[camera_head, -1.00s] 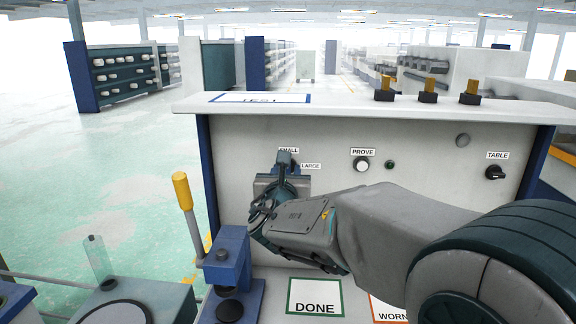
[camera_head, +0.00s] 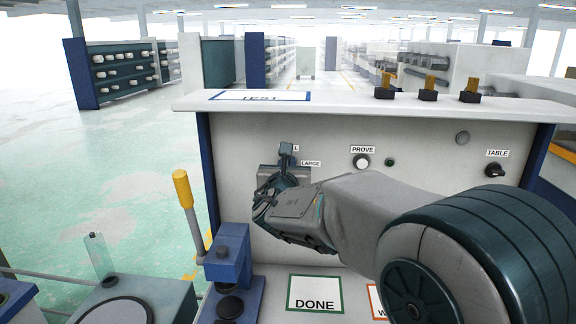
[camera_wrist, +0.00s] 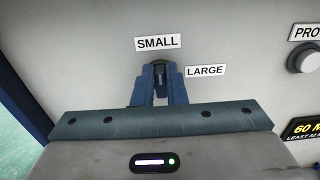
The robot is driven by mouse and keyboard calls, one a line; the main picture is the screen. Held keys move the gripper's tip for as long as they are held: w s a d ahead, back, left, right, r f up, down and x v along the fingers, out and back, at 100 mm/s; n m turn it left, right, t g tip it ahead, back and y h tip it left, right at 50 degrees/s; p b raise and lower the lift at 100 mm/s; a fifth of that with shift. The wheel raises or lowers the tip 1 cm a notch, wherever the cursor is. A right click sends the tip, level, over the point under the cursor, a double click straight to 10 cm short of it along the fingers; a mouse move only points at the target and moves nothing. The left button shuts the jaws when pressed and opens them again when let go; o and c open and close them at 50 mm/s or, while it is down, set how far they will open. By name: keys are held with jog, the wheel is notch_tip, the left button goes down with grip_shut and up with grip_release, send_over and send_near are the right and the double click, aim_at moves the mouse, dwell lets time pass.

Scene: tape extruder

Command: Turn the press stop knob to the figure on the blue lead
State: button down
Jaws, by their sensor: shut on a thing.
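My gripper (camera_head: 285,158) is at the panel's left part, its blue fingers shut on a small dark knob. In the wrist view the fingers (camera_wrist: 159,84) close around the dark knob (camera_wrist: 160,67), just below the SMALL label (camera_wrist: 157,43) and left of the LARGE label (camera_wrist: 205,71). The fingers hide most of the knob, and I cannot read where it points. In the head view my gripper covers the knob and most of the SMALL label. I cannot make out a blue lead or a figure on one.
The panel (camera_head: 420,160) also bears a PROVE button (camera_head: 361,162), a dark green light (camera_head: 389,163) and a TABLE knob (camera_head: 495,171). A blue press (camera_head: 229,258) with a yellow-handled lever (camera_head: 182,190) stands left of my arm. A DONE card (camera_head: 314,293) lies below it.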

jog(key=shift+f+m+b, duration=0.1)
jog(key=shift+m+b, duration=0.2)
jog(key=shift+b, duration=0.25)
jog(key=shift+d+f+m+b, duration=0.2)
jog(key=shift+m+b, duration=2.65)
jog(key=shift+b, duration=1.15)
jog(key=shift+d+f+m+b, duration=0.25)
jog(key=shift+m+b, duration=2.55)
jog(key=shift+b, duration=1.2)
jog(key=shift+d+f+m+b, duration=0.2)
jog(key=shift+m+b, duration=2.65)
jog(key=shift+b, duration=1.15)
jog(key=shift+r, duration=0.1)
jog(key=c, duration=1.5)
grip_release()
jog(key=shift+o, duration=0.2)
jog(key=shift+s, duration=0.1)
